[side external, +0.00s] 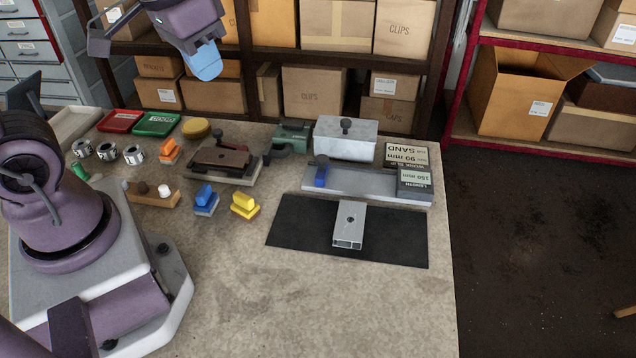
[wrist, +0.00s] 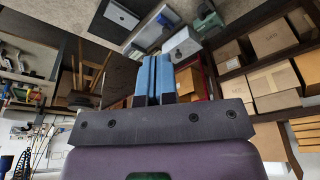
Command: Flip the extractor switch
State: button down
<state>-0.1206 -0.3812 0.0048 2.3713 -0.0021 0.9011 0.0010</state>
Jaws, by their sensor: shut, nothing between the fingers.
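No part in view is clearly labelled as the extractor switch. I cannot tell whether either is the switch. My gripper (side external: 205,64), with blue fingers, is high above the back left of the bench, apart from everything. In the wrist view the fingers (wrist: 153,78) are together and empty. The grey box also shows there (wrist: 182,44).
A silver profile (side external: 350,222) lies on a black mat (side external: 298,228). Grit and length cards (side external: 407,155) sit at the right. Coloured blocks, a brown clamp-like tool (side external: 218,160) and small trays fill the left. The bench front is clear; shelves of cartons (side external: 312,90) stand behind.

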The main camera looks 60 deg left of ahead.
jog(key=s+d+r+m+t, duration=0.1)
jog(key=s+d+r+t, duration=0.1)
jog(key=s+d+r, duration=0.1)
jog(key=shift+s+r+t, duration=0.25)
jog(key=shift+s+t, duration=0.15)
jog(key=shift+s, duration=0.25)
jog(key=shift+f, duration=0.1)
jog(key=w+a+f+n+g, duration=0.1)
jog(key=w+a+f+n, duration=0.2)
jog(key=w, duration=0.6)
jog(key=w+a+f+n+g+y, duration=0.1)
jog(key=w+a+f+n, duration=0.1)
jog(key=w+a+f, duration=0.5)
jog(key=w+a+f+n+g+y, duration=0.1)
jog(key=w+a+f+n, duration=0.2)
jog(key=w, duration=0.8)
jog(key=a+f, duration=0.2)
jog(key=a, duration=0.2)
jog(key=shift+a+f+n, duration=0.2)
jog(key=shift+a+n, duration=0.1)
jog(key=shift+a, duration=0.05)
